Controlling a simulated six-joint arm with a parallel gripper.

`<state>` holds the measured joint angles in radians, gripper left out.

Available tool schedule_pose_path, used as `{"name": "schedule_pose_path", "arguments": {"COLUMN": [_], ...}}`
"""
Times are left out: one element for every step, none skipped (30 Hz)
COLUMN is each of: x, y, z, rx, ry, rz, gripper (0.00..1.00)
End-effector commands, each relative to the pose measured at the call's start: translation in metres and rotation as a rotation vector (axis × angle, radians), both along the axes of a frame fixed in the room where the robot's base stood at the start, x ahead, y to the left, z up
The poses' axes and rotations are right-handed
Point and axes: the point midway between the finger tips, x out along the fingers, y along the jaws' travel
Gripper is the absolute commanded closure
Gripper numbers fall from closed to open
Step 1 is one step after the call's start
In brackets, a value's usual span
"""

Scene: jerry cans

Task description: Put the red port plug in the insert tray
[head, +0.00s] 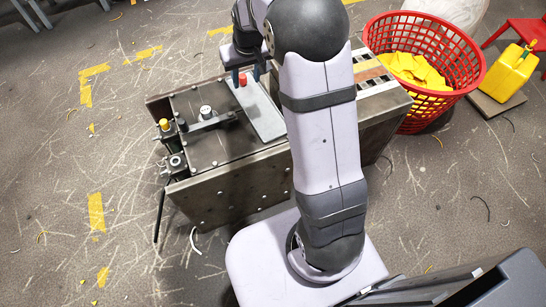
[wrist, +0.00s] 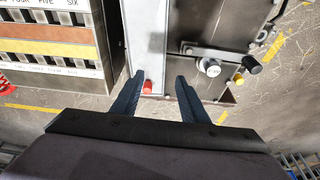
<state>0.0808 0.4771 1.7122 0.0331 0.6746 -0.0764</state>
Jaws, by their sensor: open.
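The red port plug (head: 242,80) stands at the far end of a light grey strip (head: 266,122) on the dark metal bench. In the wrist view the red plug (wrist: 147,88) shows between my fingers, closer to the left one. My gripper (wrist: 160,80) is open and empty, its fingers pointing down around the plug's place; I cannot tell how far above it they are. In the head view my arm partly hides this tray (head: 372,72).
A red basket (head: 452,62) with yellow cloth and a yellow jerry can (head: 511,72) stand on the floor at right.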

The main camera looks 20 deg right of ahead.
Motion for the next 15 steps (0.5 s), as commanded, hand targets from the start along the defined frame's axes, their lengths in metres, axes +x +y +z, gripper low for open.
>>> {"name": "schedule_pose_path", "arguments": {"x": [-0.026, -0.042, -0.064, -0.081, -0.097, -0.12, -0.136, -0.152, -0.172, -0.187, -0.2, -0.217, -0.228, -0.238, -0.249], "y": [0.006, 0.009, 0.013, 0.016, 0.019, 0.022, 0.024, 0.026, 0.028, 0.029, 0.031, 0.032, 0.033, 0.033, 0.034], "z": [0.005, 0.005, 0.006, 0.006, 0.006, 0.005, 0.004, 0.003, 0.001, -0.001, -0.002, -0.005, -0.006, -0.008, -0.01], "rx": [0.001, 0.001, 0.003, 0.004, 0.003, 0.003, 0.004, 0.004, 0.003, 0.003, 0.003, 0.002, 0.0, 0.0, -0.001], "ry": [0.023, 0.04, 0.062, 0.08, 0.096, 0.118, 0.135, 0.151, 0.17, 0.184, 0.197, 0.213, 0.224, 0.234, 0.245], "rz": [0.005, 0.007, 0.008, 0.009, 0.012, 0.014, 0.015, 0.016, 0.018, 0.019, 0.021, 0.023, 0.025, 0.026, 0.026], "gripper": [0.6, 0.6, 0.6, 0.6, 0.6, 0.6, 0.6, 0.6, 0.6, 0.6, 0.6, 0.6, 0.6, 0.6, 0.6]}}
